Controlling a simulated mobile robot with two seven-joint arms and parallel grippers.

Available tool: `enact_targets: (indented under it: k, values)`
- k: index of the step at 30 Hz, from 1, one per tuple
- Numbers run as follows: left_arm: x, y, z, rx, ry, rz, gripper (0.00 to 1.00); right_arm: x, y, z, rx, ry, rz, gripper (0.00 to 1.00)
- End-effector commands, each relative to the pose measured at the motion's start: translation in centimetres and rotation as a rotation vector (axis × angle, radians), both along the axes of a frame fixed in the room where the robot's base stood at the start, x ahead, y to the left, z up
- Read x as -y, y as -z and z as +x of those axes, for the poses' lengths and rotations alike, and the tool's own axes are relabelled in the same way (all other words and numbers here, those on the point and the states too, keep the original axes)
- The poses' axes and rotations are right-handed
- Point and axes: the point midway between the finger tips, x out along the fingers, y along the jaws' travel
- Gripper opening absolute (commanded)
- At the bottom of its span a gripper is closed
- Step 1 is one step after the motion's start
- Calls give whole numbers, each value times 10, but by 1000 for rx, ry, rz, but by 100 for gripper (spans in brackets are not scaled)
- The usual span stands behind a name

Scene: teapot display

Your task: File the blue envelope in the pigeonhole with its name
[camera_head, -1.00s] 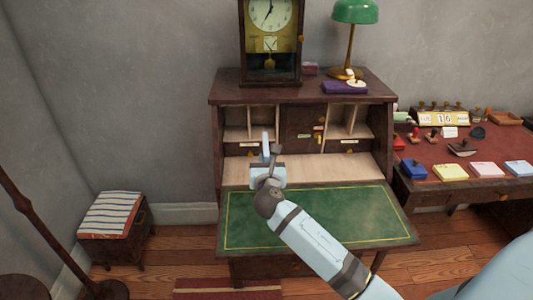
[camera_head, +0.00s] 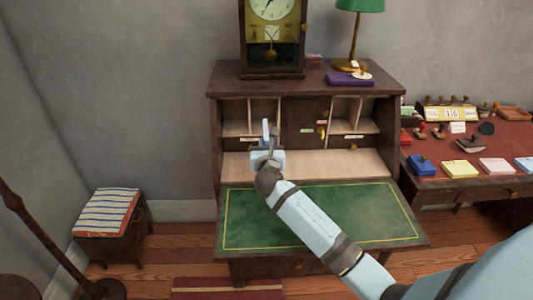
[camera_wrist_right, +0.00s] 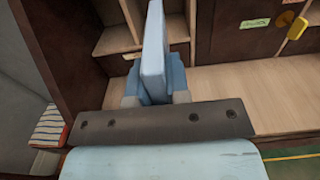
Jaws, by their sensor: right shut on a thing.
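The blue envelope (camera_head: 265,131) stands upright, edge-on, in my right gripper (camera_head: 268,153). In the right wrist view the gripper (camera_wrist_right: 153,88) is shut on the lower part of the light blue envelope (camera_wrist_right: 153,42). The writing desk has open pigeonholes on the left (camera_head: 236,127) and on the right (camera_head: 367,126). The envelope is in front of the left pigeonholes and covers part of them; whether its far edge is inside one, I cannot tell. Small labels sit below the pigeonholes, too small to read. My left gripper is not in view.
A small door (camera_head: 304,118) with a yellow key tag (camera_head: 321,130) stands between the pigeonholes. The green writing surface (camera_head: 325,215) is clear. A clock (camera_head: 271,40), a green lamp (camera_head: 357,35) and a purple book (camera_head: 349,80) stand on top. A side table (camera_head: 491,150) at right holds stamps and pads.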

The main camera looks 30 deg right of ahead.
Motion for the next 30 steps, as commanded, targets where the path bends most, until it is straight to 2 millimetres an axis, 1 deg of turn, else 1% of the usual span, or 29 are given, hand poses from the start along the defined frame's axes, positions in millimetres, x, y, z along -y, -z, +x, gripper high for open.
enact_targets:
  k: [1, 4, 18, 30]
  values:
    - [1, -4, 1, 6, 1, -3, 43, 3, -1, 4, 0, 1, -2, 0]
    - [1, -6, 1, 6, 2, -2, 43, 7, -2, 11, 0, 0, -2, 0]
    - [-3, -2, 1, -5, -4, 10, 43, 27, -1, 43, 0, 1, -1, 0]
    - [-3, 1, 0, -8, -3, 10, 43, 43, 0, 69, 0, 1, -1, 0]
